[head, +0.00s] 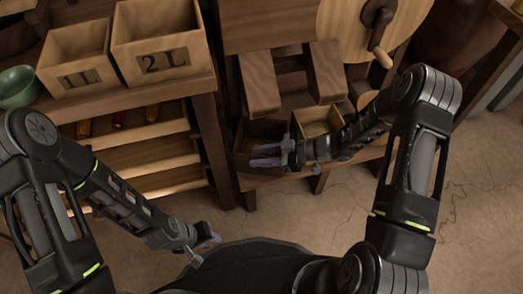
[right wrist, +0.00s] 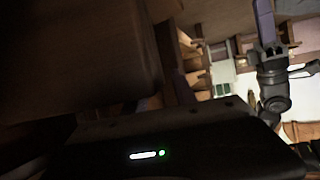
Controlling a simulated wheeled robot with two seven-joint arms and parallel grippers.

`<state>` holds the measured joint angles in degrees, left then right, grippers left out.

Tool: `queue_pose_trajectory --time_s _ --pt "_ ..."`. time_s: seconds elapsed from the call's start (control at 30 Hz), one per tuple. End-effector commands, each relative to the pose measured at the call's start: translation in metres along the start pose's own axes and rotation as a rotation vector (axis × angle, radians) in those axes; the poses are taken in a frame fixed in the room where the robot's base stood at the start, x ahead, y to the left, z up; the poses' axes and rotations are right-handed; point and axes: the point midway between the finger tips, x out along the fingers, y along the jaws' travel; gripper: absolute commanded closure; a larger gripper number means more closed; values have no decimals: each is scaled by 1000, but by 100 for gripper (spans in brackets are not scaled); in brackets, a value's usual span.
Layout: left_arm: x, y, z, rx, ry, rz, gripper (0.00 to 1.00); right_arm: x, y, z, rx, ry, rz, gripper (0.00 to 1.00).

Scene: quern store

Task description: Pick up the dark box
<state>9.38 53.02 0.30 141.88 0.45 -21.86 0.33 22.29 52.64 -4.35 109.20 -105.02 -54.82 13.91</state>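The dark box (head: 264,130) is a small open-topped wooden box on a low bench in the middle of the head view. My right gripper (head: 267,155) reaches in from the right, its two purple fingers apart over the near part of the box. No held thing shows between them. I cannot tell whether a finger is inside the box or touches its wall. My left gripper (head: 210,238) hangs low and left of the box, away from it; its finger gap is unclear. In the right wrist view a dark mass fills the left; I cannot identify the box there.
A paler open box (head: 318,118) stands right of the dark box, partly behind my right forearm. Wooden uprights (head: 261,83) rise behind. Crates marked 1L (head: 78,70) and 2L (head: 160,45) and a green bowl (head: 17,86) stand on the left shelf unit. Floor is clear below the bench.

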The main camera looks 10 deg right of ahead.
Motion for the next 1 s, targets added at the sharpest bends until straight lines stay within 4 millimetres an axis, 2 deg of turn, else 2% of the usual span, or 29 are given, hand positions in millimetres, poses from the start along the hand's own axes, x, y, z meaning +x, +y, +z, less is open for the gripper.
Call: queue_pose_trajectory --time_s 0.1,0.67,1.0 --pt "2 -1 0 0 1 0 71 6 0 0 -1 1 0 67" --pt "2 0 0 0 1 0 71 5 0 -1 -1 0 1 67" --pt "2 0 0 0 1 0 71 5 0 -1 -1 0 1 95"
